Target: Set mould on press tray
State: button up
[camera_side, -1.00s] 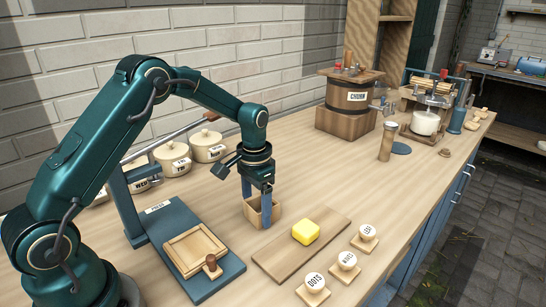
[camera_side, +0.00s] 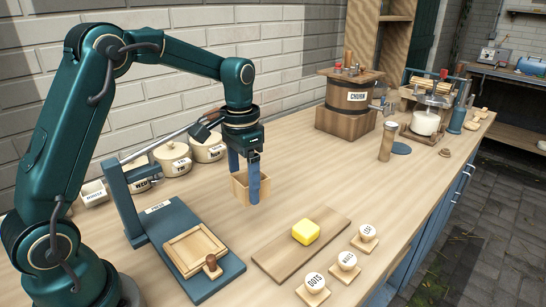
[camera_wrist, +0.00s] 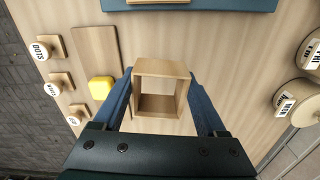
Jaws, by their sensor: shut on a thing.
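The mould is an open wooden square frame (camera_side: 240,187), held between the blue fingers of my gripper (camera_side: 244,186) in the side view. It hangs above the bench, apart from the surface. In the wrist view the mould (camera_wrist: 160,68) sits between both fingers of my gripper (camera_wrist: 160,92), and I see through its opening to the wood below. The press (camera_side: 175,232) is blue, with a wooden tray (camera_side: 194,250) on its base, left of and nearer than my gripper. The tray is empty, with a small wooden knob at its front corner. The press edge also shows in the wrist view (camera_wrist: 200,5).
A yellow butter block (camera_side: 305,232) lies on a wooden board (camera_side: 285,255) to the right. Lidded pots (camera_side: 172,158) line the wall behind the press. A churn (camera_side: 348,103) stands farther back. Bench between press and board is clear.

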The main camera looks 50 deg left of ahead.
jog(key=shift+n, duration=0.5)
jog(key=s, duration=1.3)
jog(key=shift+s+d, duration=0.15)
jog(key=shift+s, duration=0.15)
jog(key=shift+s+r, duration=0.15)
jog(key=shift+s, duration=0.15)
jog(key=shift+r, duration=0.1)
send_over(189, 251)
jog(key=shift+f, duration=2.2)
jog(key=shift+f, duration=0.75)
jog(key=o, duration=1.3)
jog(key=shift+c, duration=1.3)
jog(key=shift+r, duration=0.1)
